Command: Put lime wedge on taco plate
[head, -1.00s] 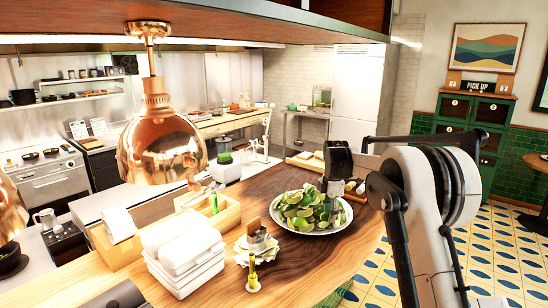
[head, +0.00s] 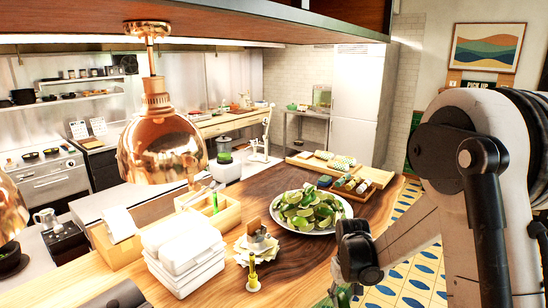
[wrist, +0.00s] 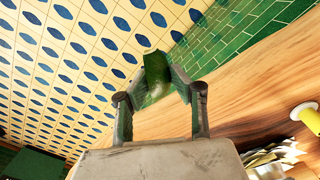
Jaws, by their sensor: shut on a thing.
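My gripper (head: 342,295) hangs past the front right edge of the wooden counter in the head view, with its fingertips low in the picture. In the wrist view the gripper (wrist: 160,84) is shut on a green lime wedge (wrist: 156,72), held between the fingertips over the tiled floor and the counter edge. In the head view the held wedge is too small and dark to make out clearly. A white plate (head: 283,228) heaped with lime wedges (head: 308,208) stands on the counter, up and left of my gripper. I cannot make out a taco plate.
A wooden tray (head: 384,175) with wrapped items lies behind the lime plate. White takeout boxes (head: 183,262), a napkin holder (head: 258,243) and a small yellow bottle (head: 253,277) stand to the left. Bare counter (head: 305,262) lies before the lime plate. A copper lamp (head: 160,145) hangs at left.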

